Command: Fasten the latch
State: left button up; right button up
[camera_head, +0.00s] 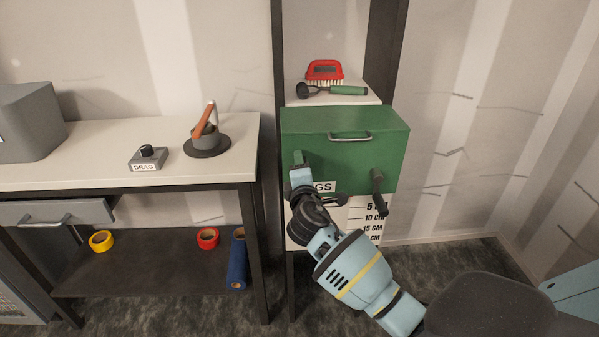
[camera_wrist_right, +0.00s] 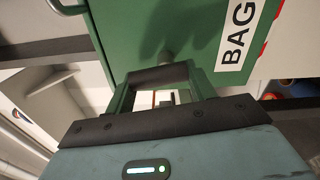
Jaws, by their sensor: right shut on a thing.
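A green cabinet front (camera_head: 345,150) labelled BAGS hangs in the shelf unit. It also fills the top of the right wrist view (camera_wrist_right: 130,30). A black latch lever (camera_head: 378,188) hangs down at its lower right. My right gripper (camera_head: 299,162) is at the front's lower left, covering part of the label. In the right wrist view the gripper (camera_wrist_right: 162,88) is shut on a dark latch part (camera_wrist_right: 160,76), just below a grey stub on the green face. The exact grip is partly hidden. My left gripper is not in view.
A metal handle (camera_head: 350,136) is on the green front. A red brush (camera_head: 324,72) and a green-handled tool (camera_head: 345,90) lie on the shelf above.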

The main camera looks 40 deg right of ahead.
jog(key=shift+m, duration=0.9)
jog(key=o, duration=1)
jog(key=shift+s, duration=0.1)
jog(key=v, duration=0.7)
jog(key=shift+s+a, duration=0.15)
jog(key=shift+s, duration=0.15)
